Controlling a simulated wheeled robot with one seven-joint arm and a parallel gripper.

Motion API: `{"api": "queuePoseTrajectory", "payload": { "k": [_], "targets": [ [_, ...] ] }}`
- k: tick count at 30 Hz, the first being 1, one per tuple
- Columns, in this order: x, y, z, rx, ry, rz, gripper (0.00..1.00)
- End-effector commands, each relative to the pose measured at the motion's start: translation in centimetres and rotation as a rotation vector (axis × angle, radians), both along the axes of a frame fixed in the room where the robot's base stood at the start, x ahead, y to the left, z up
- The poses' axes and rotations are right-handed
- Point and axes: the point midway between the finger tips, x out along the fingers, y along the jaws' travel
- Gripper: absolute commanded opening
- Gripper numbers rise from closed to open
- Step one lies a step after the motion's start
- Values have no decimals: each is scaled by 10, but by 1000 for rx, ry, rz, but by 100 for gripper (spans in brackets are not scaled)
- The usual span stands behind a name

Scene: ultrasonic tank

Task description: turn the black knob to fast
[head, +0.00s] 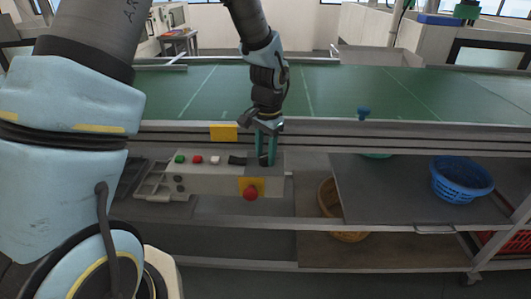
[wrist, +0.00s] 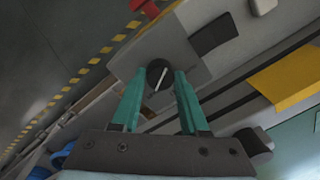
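The black knob (wrist: 158,74) is round with a white pointer line, set on a grey plate. In the wrist view its line slants from lower left to upper right. My gripper (wrist: 160,80) has its two teal fingers apart, one on each side of the knob. I cannot tell whether they touch it. In the head view my gripper (head: 266,160) points down at the right part of the pale control box (head: 210,185) and largely hides the knob. The speed markings cannot be read.
The box carries a green button (head: 179,159), a red button (head: 197,159), a white button (head: 215,160) and a black part (head: 237,160). A red mushroom button (head: 250,193) sits below the knob. The green conveyor (head: 340,90) and its rail lie above. A blue basket (head: 461,180) stands right.

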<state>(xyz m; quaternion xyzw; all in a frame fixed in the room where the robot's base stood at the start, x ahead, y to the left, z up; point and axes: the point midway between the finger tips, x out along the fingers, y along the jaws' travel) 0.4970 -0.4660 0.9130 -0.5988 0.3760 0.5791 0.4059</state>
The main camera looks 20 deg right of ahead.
Motion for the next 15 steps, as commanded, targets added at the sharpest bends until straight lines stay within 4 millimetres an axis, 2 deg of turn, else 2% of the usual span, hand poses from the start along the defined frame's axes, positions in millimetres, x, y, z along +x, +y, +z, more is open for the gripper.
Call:
{"api": "queuePoseTrajectory", "payload": {
  "k": [1, 7, 15],
  "targets": [
    [0, 0, 0, 0, 0, 0, 50],
    [0, 0, 0, 0, 0, 1, 72],
    [0, 0, 1, -1, 0, 2, 73]
  ]
}}
